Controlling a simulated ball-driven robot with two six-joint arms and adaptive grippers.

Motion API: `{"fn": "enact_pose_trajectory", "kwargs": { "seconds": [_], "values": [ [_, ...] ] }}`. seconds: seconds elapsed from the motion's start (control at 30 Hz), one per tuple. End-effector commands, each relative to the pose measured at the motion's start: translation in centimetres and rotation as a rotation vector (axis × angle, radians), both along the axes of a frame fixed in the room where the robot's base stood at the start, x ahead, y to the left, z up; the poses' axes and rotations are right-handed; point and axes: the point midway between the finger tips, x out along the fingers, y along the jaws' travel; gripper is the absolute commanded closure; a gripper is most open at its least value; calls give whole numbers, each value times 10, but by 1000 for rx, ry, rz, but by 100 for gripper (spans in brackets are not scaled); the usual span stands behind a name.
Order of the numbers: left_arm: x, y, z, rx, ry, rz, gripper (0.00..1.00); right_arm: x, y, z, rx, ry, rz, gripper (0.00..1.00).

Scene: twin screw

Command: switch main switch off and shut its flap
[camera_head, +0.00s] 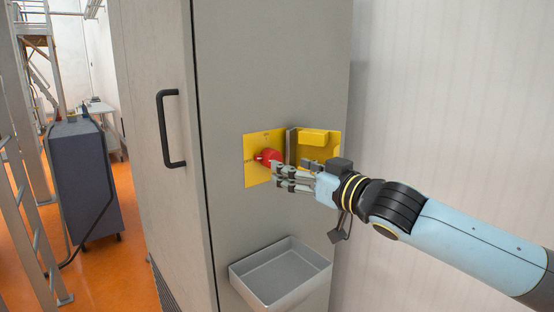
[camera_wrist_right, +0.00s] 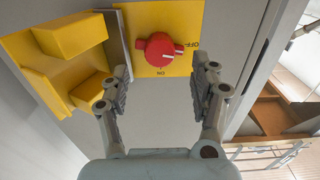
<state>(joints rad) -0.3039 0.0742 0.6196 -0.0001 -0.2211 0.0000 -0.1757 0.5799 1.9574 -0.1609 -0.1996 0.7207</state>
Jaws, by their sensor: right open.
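The main switch is a red rotary knob (camera_head: 268,155) on a yellow plate (camera_head: 254,175) set in the grey cabinet. In the right wrist view the knob (camera_wrist_right: 158,50) has a pale mark on its right side, near the "OFF" label; "ON" is printed below it. The yellow flap (camera_head: 319,136) is open, standing to the right of the knob; in the right wrist view the flap (camera_wrist_right: 70,38) is at the upper left. My right gripper (camera_head: 278,176) is open and empty, close in front of the knob, its fingers spread either side and apart from it. My left gripper is out of view.
A grey open tray (camera_head: 278,271) is fixed below the switch. A black handle (camera_head: 171,128) sits on the cabinet door at left. A dark wheeled cabinet (camera_head: 85,182) and ladder-like frames stand further left. A pale wall is behind my right arm.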

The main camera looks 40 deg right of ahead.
Motion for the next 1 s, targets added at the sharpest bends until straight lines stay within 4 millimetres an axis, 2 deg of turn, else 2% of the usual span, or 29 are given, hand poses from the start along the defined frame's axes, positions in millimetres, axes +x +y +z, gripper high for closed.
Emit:
{"fn": "enact_pose_trajectory", "kwargs": {
  "seconds": [0.17,0.4,0.8,0.83,1.0],
  "values": [
    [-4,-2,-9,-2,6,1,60,23,1,-1,4,-4,-3,37],
    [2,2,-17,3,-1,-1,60,50,4,-1,0,-2,-1,37],
    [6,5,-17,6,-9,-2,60,58,5,1,-2,0,2,37],
    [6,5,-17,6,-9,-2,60,58,5,0,-2,0,2,39],
    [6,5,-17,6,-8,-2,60,58,5,0,-3,0,2,61]
  ]
}}
